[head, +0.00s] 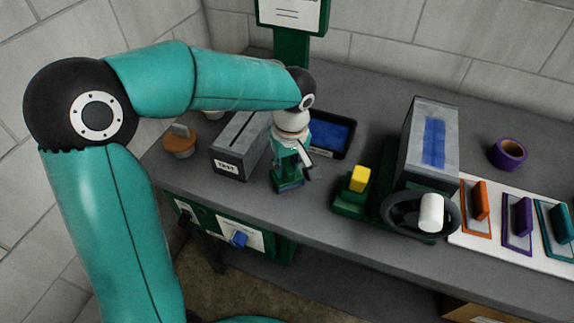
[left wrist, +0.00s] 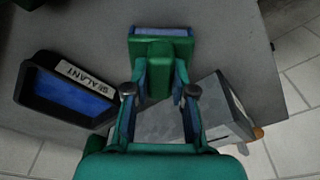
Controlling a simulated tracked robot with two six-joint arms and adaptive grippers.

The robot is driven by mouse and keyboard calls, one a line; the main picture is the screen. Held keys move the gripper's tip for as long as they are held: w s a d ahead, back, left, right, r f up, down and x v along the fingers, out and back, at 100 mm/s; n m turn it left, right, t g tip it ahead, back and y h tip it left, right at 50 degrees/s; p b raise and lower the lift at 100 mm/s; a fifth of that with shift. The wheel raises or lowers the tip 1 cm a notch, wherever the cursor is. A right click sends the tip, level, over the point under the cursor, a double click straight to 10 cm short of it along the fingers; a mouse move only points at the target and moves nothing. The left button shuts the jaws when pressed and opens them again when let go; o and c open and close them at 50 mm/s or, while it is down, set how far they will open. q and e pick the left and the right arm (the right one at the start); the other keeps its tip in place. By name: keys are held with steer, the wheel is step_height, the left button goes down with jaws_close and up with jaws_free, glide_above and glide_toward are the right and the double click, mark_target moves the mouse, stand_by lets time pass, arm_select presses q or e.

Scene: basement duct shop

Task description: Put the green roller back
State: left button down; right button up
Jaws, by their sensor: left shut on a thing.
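The green roller (head: 288,183) is in my left gripper (head: 290,158), over the bench just right of the grey slotted box. In the left wrist view, the roller (left wrist: 158,50) has a green body with a pale grey-blue strip along its far edge. My left gripper (left wrist: 160,93) is shut on its upright middle part there. I cannot tell if its base touches the bench. A white board (head: 487,250) at the right holds an orange, a purple and a teal piece, each within an outline of its colour. My right gripper is not in view.
A dark tray (head: 346,153) of blue sealant stands behind the roller. The grey slotted box (head: 240,145) is left of it. A green stand with a yellow block (head: 360,178), a grey blue-striped block (head: 415,150) and a black handwheel (head: 407,227) stand right. A purple ring (head: 508,153) lies behind the board.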

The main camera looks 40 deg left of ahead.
mark_target(289, 170)
arm_select(q)
steer(key=shift+f, duration=0.2)
steer(key=c, duration=1)
jaws_free()
steer(key=r, duration=0.4)
steer(key=d+r, duration=0.1)
steer(key=r, duration=0.7)
steer(key=shift+s+d, duration=0.15)
steer(key=shift+s, duration=0.25)
